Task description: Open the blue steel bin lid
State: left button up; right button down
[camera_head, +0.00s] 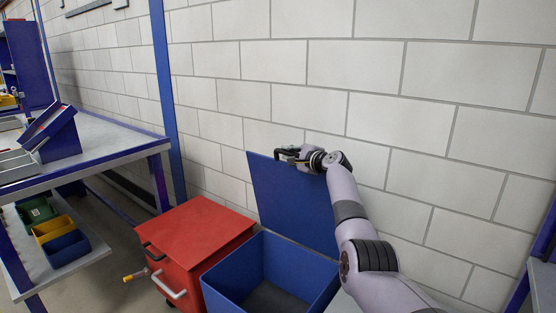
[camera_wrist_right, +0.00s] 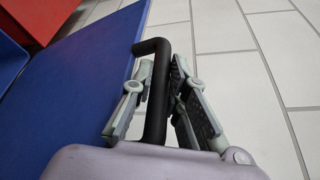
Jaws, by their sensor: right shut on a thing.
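The blue steel bin (camera_head: 272,276) stands at the bottom centre of the head view, and I see into its empty-looking inside. Its blue lid (camera_head: 290,200) stands raised, tilted back near the wall. The lid also fills the left of the right wrist view (camera_wrist_right: 75,80). A black bar handle (camera_wrist_right: 155,95) sits at the lid's edge. My right gripper (camera_head: 288,154) is at the lid's top edge, its fingers (camera_wrist_right: 162,88) on either side of the handle and shut on it. My left gripper is not in view.
A red cabinet (camera_head: 200,235) with a pale handle stands left of the bin. A blue-framed workbench (camera_head: 100,148) is farther left, with coloured bins on its lower shelf (camera_head: 85,262). The block wall (camera_head: 440,85) is close behind the lid.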

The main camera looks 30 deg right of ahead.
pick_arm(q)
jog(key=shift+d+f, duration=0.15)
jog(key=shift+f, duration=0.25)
pick_arm(e)
jog(key=shift+w+d+r, duration=0.15)
jog(key=shift+w+d, duration=0.1)
jog(key=shift+d, duration=0.35)
jog(key=c, duration=1.6)
grip_release()
jog(key=shift+o, duration=0.2)
jog(key=shift+s, duration=0.75)
jog(key=s+r, duration=0.1)
jog(key=s, duration=0.9)
jog(key=shift+s+r, duration=0.15)
jog(key=shift+r, duration=0.25)
